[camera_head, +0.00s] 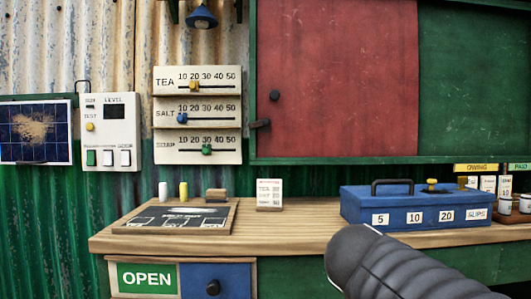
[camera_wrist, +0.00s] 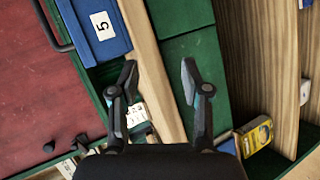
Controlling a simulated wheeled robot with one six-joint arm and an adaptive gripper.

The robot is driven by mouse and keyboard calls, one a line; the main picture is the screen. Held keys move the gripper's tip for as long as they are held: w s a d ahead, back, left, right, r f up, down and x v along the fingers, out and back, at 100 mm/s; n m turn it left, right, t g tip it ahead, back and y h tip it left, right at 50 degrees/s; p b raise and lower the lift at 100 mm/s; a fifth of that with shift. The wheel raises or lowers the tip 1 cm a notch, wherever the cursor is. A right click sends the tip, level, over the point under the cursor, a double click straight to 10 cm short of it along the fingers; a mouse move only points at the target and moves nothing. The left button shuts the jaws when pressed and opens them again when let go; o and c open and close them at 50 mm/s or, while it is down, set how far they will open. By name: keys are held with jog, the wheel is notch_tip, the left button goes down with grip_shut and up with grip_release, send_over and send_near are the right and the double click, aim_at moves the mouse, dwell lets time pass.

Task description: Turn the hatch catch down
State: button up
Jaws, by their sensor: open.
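The hatch catch (camera_head: 260,123) is a small dark lever at the lower left edge of the red hatch panel (camera_head: 340,70). In the head view it lies about level, pointing left. A dark round knob (camera_head: 274,95) sits just above it on the panel. In the wrist view, which is turned, the catch (camera_wrist: 82,141) shows at the lower left, near the knob (camera_wrist: 48,147). My gripper (camera_wrist: 160,78) is open and empty, with its fingers over the counter edge and apart from the catch. The head view does not show my gripper's fingers.
A blue cash box (camera_head: 415,208) with a handle stands on the wooden counter (camera_head: 300,222), below the hatch. A small white card (camera_head: 269,194) and a chalkboard (camera_head: 175,218) are to its left. A slider board (camera_head: 197,115) hangs left of the catch. A yellow box (camera_wrist: 255,135) shows at lower right.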

jog(key=w+a+r+n+t+b, duration=0.2)
jog(key=w+r+n+t, duration=0.1)
jog(key=w+r+n, duration=0.25)
jog(key=n+t+y+b, duration=0.5)
jog(key=n+t, duration=0.3)
jog(key=n, duration=1.2)
send_near(266, 123)
jog(key=p+x, duration=0.4)
jog(key=x, duration=0.3)
jog(key=shift+w+d+r+p, duration=0.1)
jog(key=shift+w+r+p, duration=0.2)
jog(key=shift+r+p, duration=0.05)
jog(key=shift+p+x, duration=0.35)
jog(key=shift+x, duration=0.5)
jog(key=shift+f, duration=0.1)
jog(key=shift+m, duration=0.25)
grip_shut()
